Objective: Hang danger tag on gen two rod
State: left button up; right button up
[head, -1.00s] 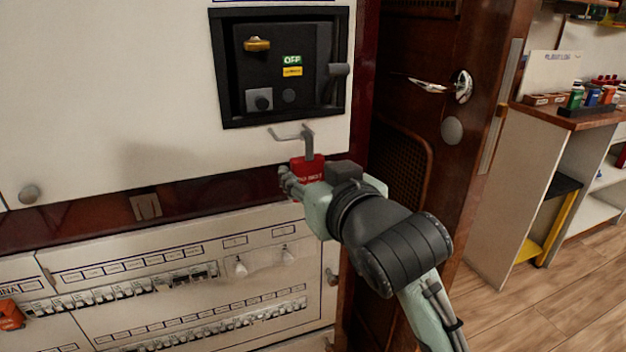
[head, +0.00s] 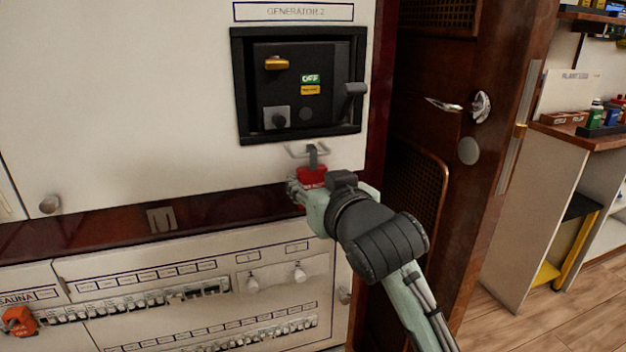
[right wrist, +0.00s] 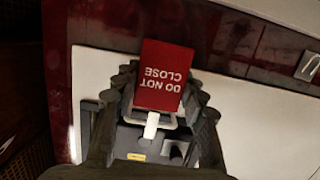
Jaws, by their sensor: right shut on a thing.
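The red danger tag (head: 311,178) is held by my right gripper (head: 300,190), just below the Generator 2 panel (head: 242,100). In the right wrist view the tag (right wrist: 160,78) reads "DO NOT CLOSE" upside down, between the fingers (right wrist: 155,105). My left gripper is not in view.
Breaker rows (head: 130,302) lie below left. A wooden door (head: 455,180) stands close on the right.

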jog(key=o, duration=1.2)
jog(key=shift+o, duration=0.2)
jog(key=v, duration=0.7)
jog(key=shift+s, duration=0.25)
jog(key=shift+d, duration=0.1)
jog(key=x, duration=0.5)
jog(key=r+x, duration=0.1)
jog(key=x, duration=0.1)
jog(key=shift+w, duration=0.35)
jog(key=shift+s+d, duration=0.15)
jog(key=shift+s, duration=0.8)
jog(key=shift+s+d, duration=0.2)
jog(key=shift+s, duration=0.3)
